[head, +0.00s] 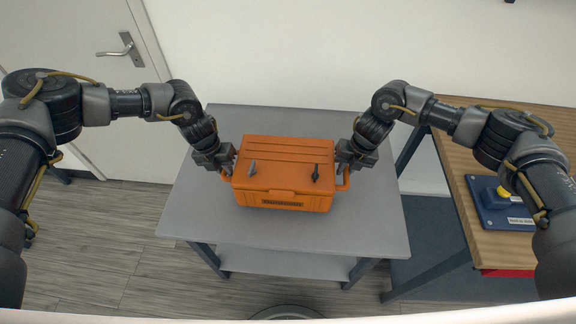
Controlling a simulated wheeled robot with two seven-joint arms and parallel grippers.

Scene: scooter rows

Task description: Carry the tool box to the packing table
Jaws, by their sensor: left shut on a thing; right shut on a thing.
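The orange tool box (283,200) is upright, at the middle of a grey table (190,215). I cannot tell whether it rests on the top or hangs just above it. Two small dark latches or handles show on its lid. My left gripper (229,168) is shut on the tool box's left side handle. My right gripper (343,172) is shut on its right side handle. The fingertips are partly hidden by the gripper bodies. No label tells me whether this grey table is the packing table.
A wooden-topped table (465,160) stands at the right, with a blue box with a yellow button (500,203) on it. A white door (100,90) is at the left, and a wall is behind the grey table. Wood-look floor (100,240) is open at the front left.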

